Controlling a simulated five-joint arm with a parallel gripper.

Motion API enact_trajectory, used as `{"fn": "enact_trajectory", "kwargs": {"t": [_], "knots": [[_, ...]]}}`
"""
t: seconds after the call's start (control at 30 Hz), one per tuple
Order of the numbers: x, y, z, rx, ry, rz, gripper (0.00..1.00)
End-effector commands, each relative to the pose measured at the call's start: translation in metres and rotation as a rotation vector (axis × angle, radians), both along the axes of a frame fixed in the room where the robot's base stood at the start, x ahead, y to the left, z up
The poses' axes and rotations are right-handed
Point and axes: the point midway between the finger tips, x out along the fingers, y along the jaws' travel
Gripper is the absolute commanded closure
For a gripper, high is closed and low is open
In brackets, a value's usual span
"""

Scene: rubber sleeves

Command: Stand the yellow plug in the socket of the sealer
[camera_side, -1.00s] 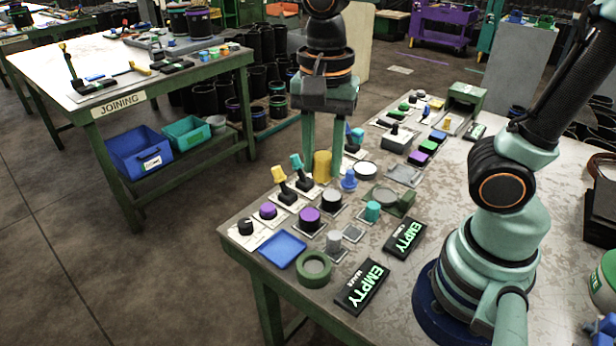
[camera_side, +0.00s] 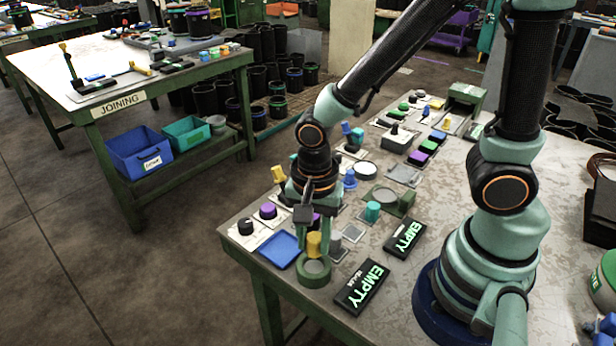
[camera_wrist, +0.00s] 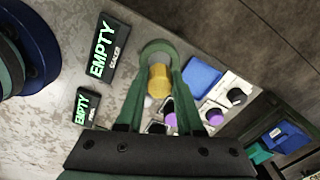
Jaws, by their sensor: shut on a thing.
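My gripper (camera_side: 314,238) is shut on the yellow plug (camera_side: 314,245), which is upright between the fingers. The green ring-shaped socket (camera_side: 314,280) sits at the near corner of the table, and its grey inside shows below the plug. The plug overlaps the ring's far rim in the side view; I cannot tell how high above it the plug is. In the wrist view the plug (camera_wrist: 158,80) is between the fingers, with the ring (camera_wrist: 158,45) just beyond it.
A blue tray (camera_side: 281,250) lies left of the ring. Purple and black knobs (camera_side: 268,211) and a grey peg (camera_side: 334,241) stand close by. A second EMPTY sign (camera_side: 405,239) lies further back, near a teal knob (camera_side: 373,211). The table's front edge is close to the ring.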

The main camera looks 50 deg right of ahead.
Motion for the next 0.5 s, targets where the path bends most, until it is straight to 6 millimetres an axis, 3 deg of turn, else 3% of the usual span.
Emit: {"fn": "enact_trajectory", "kwargs": {"t": [0.5], "knots": [[-0.001, 0.0, -0.041, -0.001, 0.002, 0.0, 1.0]]}}
